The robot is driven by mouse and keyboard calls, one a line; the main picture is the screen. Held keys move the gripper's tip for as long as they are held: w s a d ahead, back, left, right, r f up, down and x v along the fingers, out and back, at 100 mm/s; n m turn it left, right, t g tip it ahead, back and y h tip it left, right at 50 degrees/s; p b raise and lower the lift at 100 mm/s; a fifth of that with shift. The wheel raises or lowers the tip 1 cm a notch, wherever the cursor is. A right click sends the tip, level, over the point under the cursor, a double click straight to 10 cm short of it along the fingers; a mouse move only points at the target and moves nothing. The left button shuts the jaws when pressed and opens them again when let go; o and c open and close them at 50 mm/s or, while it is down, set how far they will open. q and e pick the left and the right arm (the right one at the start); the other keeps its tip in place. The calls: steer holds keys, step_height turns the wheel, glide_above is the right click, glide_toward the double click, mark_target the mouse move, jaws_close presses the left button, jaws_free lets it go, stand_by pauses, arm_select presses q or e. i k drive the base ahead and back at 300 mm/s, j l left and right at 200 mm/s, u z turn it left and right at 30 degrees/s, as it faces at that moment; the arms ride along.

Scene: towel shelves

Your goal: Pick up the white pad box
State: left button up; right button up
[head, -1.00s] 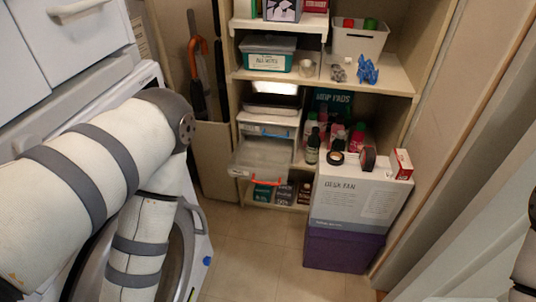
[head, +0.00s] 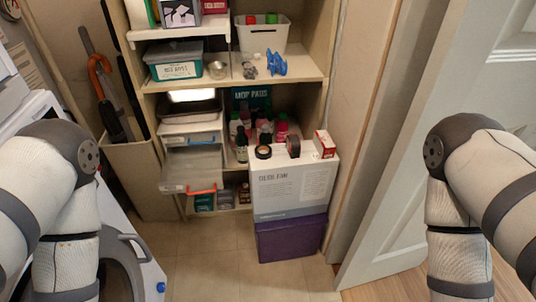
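I cannot make out a white box marked as pads. A teal box labelled "MOP PADS" (head: 251,98) stands at the back of the middle shelf, partly hidden by bottles. A large white box (head: 290,188), its label reading like "DESK FAN", stands on a purple box (head: 291,238) at the front right of the shelves. Small boxes (head: 204,202) sit on the bottom shelf, partly hidden by a clear drawer. My arms show at both sides, but both grippers are outside the view.
A tape roll (head: 263,152), a dark roll (head: 293,146) and a red-white carton (head: 324,144) lie on the white box. A clear drawer with an orange handle (head: 192,189) sticks out. A washing machine is at left, a white door (head: 405,150) at right. Floor (head: 205,250) ahead is clear.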

mark_target(326, 146)
steer(key=i+l+z, duration=0.1)
steer(key=l, duration=0.35)
steer(key=i+l+z, duration=0.1)
steer(key=i+l, duration=0.2)
steer(key=i+l+z, duration=0.15)
steer(key=l, duration=0.35)
steer(key=i+l, duration=0.05)
